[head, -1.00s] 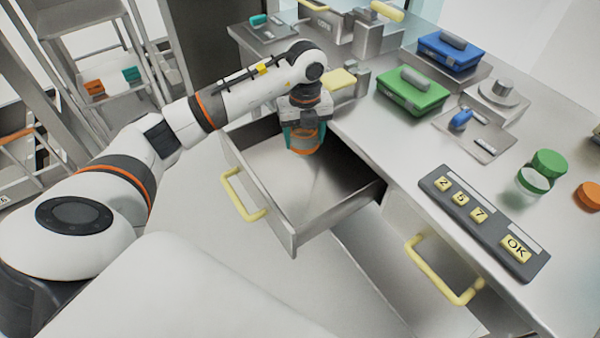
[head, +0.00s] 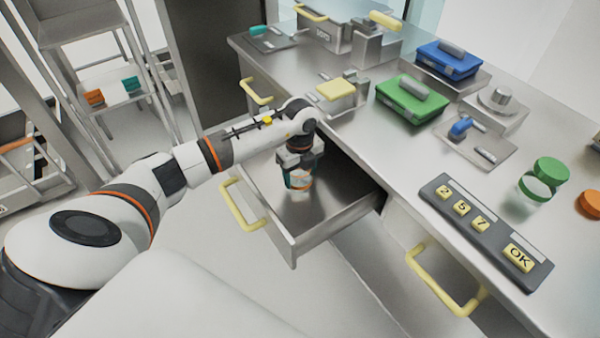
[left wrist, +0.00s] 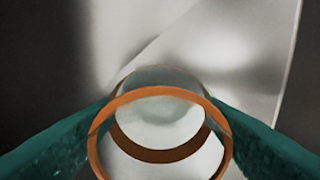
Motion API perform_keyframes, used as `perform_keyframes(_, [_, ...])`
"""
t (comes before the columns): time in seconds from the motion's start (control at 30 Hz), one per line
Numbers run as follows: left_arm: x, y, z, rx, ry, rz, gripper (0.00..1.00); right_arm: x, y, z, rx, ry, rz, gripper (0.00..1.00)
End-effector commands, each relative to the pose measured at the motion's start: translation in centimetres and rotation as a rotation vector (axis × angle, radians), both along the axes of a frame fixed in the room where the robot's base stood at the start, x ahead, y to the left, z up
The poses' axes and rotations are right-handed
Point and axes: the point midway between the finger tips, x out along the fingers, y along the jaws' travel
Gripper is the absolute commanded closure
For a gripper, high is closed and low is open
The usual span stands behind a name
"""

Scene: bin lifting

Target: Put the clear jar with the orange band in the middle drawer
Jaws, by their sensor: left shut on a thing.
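The clear jar with the orange band (head: 303,183) is in my left gripper (head: 298,172), inside the outline of the open drawer (head: 330,240). My left gripper is shut on the jar, with its teal fingers on either side. In the left wrist view the jar's orange ring (left wrist: 160,92) shows between the two teal fingers (left wrist: 160,140). The jar looks upright and low over the drawer floor; I cannot tell whether it touches the floor. My right gripper is not in view.
The counter holds a green case (head: 411,98), a blue case (head: 449,60), a keypad (head: 485,232) and a green-lidded jar (head: 537,187). Other yellow drawer handles show at the left (head: 256,92) and the right (head: 440,282). The drawer's right part is clear.

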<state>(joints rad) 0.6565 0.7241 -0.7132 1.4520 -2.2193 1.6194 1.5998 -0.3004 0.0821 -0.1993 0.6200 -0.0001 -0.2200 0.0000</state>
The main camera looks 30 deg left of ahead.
Motion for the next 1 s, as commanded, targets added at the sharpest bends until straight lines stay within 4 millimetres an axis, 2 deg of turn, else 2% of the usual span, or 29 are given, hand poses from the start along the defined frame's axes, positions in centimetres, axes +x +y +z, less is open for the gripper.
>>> perform_keyframes(0.37, [0.0,0.0,-0.4,-0.001,-0.002,-0.001,0.65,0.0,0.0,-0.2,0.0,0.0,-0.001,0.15])
perform_keyframes(0.4, [0.0,0.0,-0.4,0.0,-0.001,-0.001,0.31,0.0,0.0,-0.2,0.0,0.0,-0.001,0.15])
perform_keyframes(0.5, [0.0,0.0,-0.4,0.0,-0.001,-0.001,0.15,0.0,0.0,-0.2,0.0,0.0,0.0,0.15])
perform_keyframes(0.8, [0.0,0.0,-0.2,0.0,-0.001,-0.001,0.15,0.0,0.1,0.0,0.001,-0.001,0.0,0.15])
perform_keyframes(0.9, [0.1,0.0,0.5,0.0,-0.003,-0.001,0.15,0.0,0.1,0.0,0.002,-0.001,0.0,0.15])
perform_keyframes(1.0, [0.2,0.0,2.1,0.0,-0.005,-0.001,0.15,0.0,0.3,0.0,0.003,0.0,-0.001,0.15])
